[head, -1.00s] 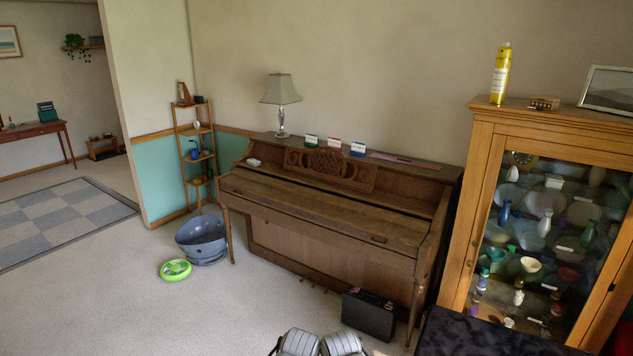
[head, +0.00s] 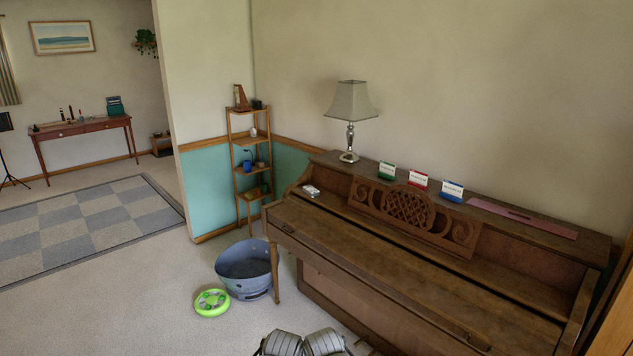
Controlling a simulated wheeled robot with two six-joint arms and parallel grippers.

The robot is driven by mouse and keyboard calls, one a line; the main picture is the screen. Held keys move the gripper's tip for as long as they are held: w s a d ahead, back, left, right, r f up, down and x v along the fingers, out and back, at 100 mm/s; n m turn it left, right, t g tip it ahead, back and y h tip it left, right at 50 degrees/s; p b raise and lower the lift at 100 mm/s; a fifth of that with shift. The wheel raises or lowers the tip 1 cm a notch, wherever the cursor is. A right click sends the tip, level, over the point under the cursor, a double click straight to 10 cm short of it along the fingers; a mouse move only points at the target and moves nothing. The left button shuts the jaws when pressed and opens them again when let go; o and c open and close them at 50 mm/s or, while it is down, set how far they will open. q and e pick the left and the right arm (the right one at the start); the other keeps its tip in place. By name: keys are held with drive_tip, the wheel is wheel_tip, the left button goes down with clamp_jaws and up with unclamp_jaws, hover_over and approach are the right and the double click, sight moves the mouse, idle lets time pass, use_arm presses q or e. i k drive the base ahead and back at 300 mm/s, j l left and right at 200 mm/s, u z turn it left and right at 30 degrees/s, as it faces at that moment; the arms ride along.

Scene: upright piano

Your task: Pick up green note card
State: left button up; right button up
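The green note card (head: 387,171) stands on top of the brown upright piano (head: 400,262), just right of the lamp. It is white with a green lower band. A red-banded card (head: 418,180) and a blue-banded card (head: 452,191) stand to its right in a row. At the bottom edge two grey rounded parts of mine show, but no gripper fingers are visible, so neither gripper can be seen.
A table lamp (head: 350,115) stands close left of the green card. A blue-grey tub (head: 246,270) and a bright green round object (head: 211,302) lie on the floor left of the piano. A corner shelf (head: 247,170) stands behind them. Carpet at the left is free.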

sight(386, 170)
drive_tip(key=i+j+z, duration=0.2)
drive_tip(key=i, duration=0.7)
drive_tip(key=i+z, duration=0.65)
drive_tip(key=z, duration=0.25)
drive_tip(key=i+j+z, duration=0.1)
drive_tip(key=i+z, duration=0.25)
drive_tip(key=i+j+z, duration=0.15)
drive_tip(key=z, duration=0.25)
drive_tip(key=i+j+z, duration=0.35)
